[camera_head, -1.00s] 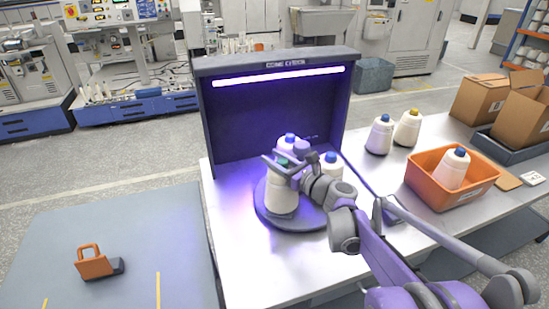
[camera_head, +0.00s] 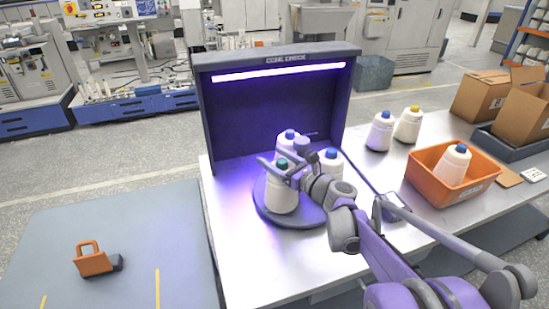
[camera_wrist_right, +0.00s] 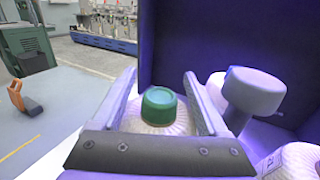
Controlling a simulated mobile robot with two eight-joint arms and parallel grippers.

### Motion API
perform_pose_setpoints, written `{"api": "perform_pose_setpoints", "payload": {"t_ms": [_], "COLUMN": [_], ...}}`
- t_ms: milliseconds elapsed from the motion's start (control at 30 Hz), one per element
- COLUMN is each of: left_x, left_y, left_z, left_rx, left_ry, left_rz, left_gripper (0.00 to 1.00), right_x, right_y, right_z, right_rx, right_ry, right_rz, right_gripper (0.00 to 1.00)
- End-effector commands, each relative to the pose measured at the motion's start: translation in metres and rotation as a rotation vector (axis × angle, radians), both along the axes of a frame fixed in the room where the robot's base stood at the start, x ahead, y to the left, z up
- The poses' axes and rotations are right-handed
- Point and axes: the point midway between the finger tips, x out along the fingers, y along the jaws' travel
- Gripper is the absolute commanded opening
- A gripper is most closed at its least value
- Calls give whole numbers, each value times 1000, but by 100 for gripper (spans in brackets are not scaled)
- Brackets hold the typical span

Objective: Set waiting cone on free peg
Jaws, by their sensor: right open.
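A white cone with a green cap (camera_head: 281,192) stands upright on the round dark turntable (camera_head: 262,207) in the lit check booth. My right gripper (camera_head: 284,166) is open around its top. In the right wrist view the green cap (camera_wrist_right: 160,104) lies between the two spread fingers. Two blue-capped cones, the back cone (camera_head: 289,142) and the right cone (camera_head: 332,163), also stand there, partly hidden by my arm. A blue-capped cone (camera_head: 452,168) leans in the orange bin (camera_head: 437,191). I cannot make out a free peg. My left gripper is not in view.
A grey knob on a stem (camera_wrist_right: 255,92) rises close to the right finger. The booth's back wall (camera_head: 250,115) stands behind the turntable. A blue-capped cone (camera_head: 380,132) and a yellow-capped cone (camera_head: 408,126) stand at the back. The table's front left is clear.

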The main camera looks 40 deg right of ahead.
Motion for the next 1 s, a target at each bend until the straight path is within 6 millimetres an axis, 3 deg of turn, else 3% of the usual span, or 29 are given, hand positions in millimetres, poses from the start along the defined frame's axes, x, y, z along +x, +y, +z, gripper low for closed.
{"api": "perform_pose_setpoints", "payload": {"t_ms": [267, 700, 1000], "left_x": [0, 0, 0], "left_y": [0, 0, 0], "left_z": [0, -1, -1], "left_rx": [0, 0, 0], "left_ry": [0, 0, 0], "left_rz": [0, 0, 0], "left_gripper": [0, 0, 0], "right_x": [-10, -90, -108], "right_y": [-2, -13, -14], "right_z": [0, 0, 0], "right_rx": [-1, -1, 0], "right_ry": [0, 1, 0], "right_rz": [-3, -4, 0], "right_gripper": [77, 77, 77]}}
